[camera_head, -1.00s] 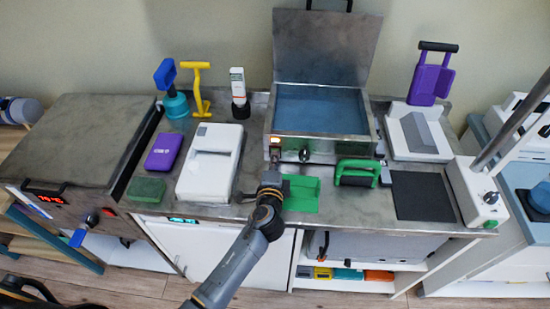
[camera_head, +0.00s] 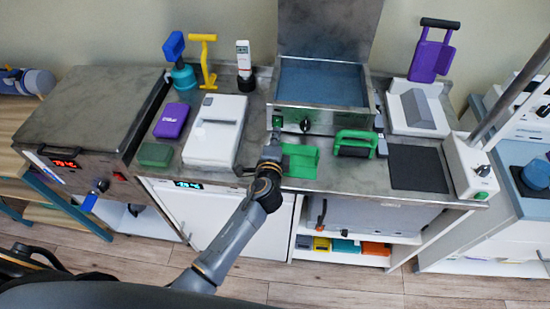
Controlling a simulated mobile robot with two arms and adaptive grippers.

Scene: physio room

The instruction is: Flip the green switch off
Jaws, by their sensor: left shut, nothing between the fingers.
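A small green switch (camera_head: 277,121) sits at the left end of the front panel of the open metal bath (camera_head: 318,119), beside a dark round knob (camera_head: 305,125). My left gripper (camera_head: 273,140) is shut and empty, just below and in front of that switch. From this angle I cannot tell whether it touches the panel, and the switch's exact tilt is too small to read. My right gripper is not in view.
A white box (camera_head: 470,165) with a green button stands at the right end of the counter.

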